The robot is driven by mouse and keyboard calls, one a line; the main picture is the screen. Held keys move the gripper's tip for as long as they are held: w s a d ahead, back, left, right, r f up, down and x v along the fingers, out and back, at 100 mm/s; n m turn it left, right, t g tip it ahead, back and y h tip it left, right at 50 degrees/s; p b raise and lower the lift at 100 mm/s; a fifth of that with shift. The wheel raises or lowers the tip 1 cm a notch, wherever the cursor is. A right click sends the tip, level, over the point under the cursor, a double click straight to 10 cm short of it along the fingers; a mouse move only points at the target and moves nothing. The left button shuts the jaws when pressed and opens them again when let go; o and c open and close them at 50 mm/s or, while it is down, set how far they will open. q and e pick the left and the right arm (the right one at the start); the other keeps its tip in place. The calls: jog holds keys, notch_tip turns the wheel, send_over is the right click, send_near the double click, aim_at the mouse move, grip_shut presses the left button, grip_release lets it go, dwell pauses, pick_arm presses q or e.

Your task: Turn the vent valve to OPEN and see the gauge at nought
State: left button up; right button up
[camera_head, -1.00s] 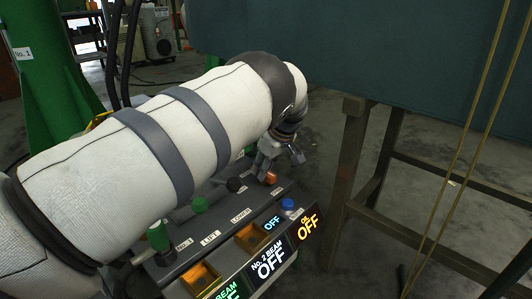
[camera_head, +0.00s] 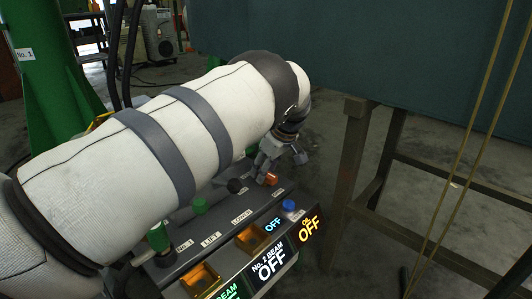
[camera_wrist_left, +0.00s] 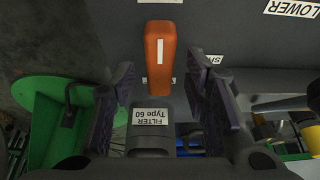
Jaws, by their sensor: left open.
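An orange handle (camera_head: 271,179) stands on the grey control panel, close under my left gripper (camera_head: 279,166). In the left wrist view the orange handle (camera_wrist_left: 160,52) has a white line on it. It lies just beyond the gap between the fingertips of my open, empty left gripper (camera_wrist_left: 160,82), not clasped. A label beside it is partly hidden by a finger; only "SH" can be read. I cannot read "OPEN" anywhere. No gauge is recognisable in these views. My right gripper is out of view.
The panel (camera_head: 225,232) carries a blue knob (camera_head: 289,205), a green knob (camera_head: 199,206), a black knob (camera_head: 235,186) and lit OFF signs (camera_head: 309,229). A wooden trestle (camera_head: 350,180) stands to the right. A "FILTER Type 60" part (camera_wrist_left: 152,135) sits between the gripper fingers' bases.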

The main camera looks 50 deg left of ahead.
pick_arm(q)
jog(key=v, duration=1.1)
jog(key=shift+r, duration=0.25)
jog(key=shift+d, duration=0.15)
